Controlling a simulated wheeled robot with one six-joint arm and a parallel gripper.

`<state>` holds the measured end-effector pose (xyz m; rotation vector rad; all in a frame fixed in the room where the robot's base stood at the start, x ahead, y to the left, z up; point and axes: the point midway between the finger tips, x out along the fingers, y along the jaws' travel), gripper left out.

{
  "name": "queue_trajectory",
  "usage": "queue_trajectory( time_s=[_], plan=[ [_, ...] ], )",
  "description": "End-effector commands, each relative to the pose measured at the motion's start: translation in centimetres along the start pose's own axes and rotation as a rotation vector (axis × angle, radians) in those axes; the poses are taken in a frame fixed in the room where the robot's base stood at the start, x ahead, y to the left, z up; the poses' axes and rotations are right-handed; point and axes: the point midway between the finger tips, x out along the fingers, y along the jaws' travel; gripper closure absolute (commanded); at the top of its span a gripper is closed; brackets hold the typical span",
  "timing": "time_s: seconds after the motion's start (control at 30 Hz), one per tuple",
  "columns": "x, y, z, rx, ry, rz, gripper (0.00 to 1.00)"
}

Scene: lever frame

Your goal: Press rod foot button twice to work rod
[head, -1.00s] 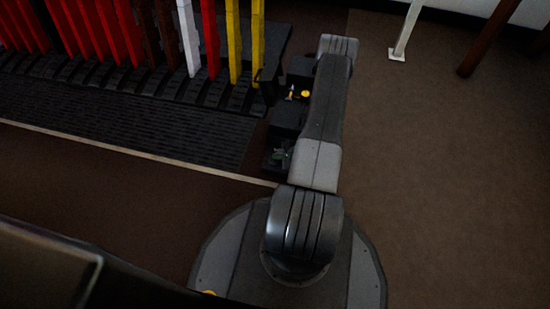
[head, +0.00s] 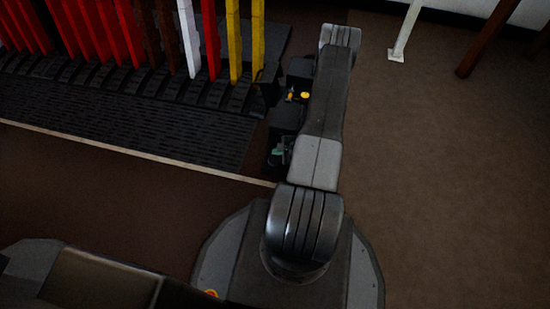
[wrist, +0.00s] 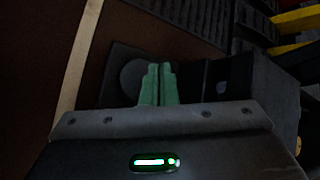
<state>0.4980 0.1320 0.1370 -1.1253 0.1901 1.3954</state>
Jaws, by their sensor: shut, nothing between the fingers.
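The foot button is likely the dark round disc (wrist: 132,74) on a flat dark plate (wrist: 112,92) in the wrist view. My gripper's green fingers (wrist: 158,72) are closed together, empty, and overlap the disc's right side in that view. I cannot tell whether they touch it. In the head view my gripper (head: 278,153) shows as a small green patch, left of my arm at the near end of a row of dark boxes. The lever frame (head: 150,85) holds upright red, brown, white and yellow levers. I cannot tell which part is the rod.
Dark boxes (head: 287,116) with a yellow knob (head: 305,95) stand right of the frame, partly behind my arm. A pale strip (head: 140,153) crosses the floor before the frame. A white post (head: 404,35) and brown posts (head: 490,38) stand back right. The right floor is clear.

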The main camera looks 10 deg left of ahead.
Motion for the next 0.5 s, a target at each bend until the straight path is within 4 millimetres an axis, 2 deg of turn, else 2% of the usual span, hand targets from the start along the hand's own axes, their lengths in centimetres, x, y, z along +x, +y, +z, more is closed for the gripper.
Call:
queue_trajectory(
  time_s=[0.2, 0.5],
  plan=[
    [-1.6, -1.2, 1.2, 0.000, 0.000, 0.000, 1.00],
    [-1.8, -1.3, 1.3, 0.000, 0.000, 0.000, 1.00]
  ],
)
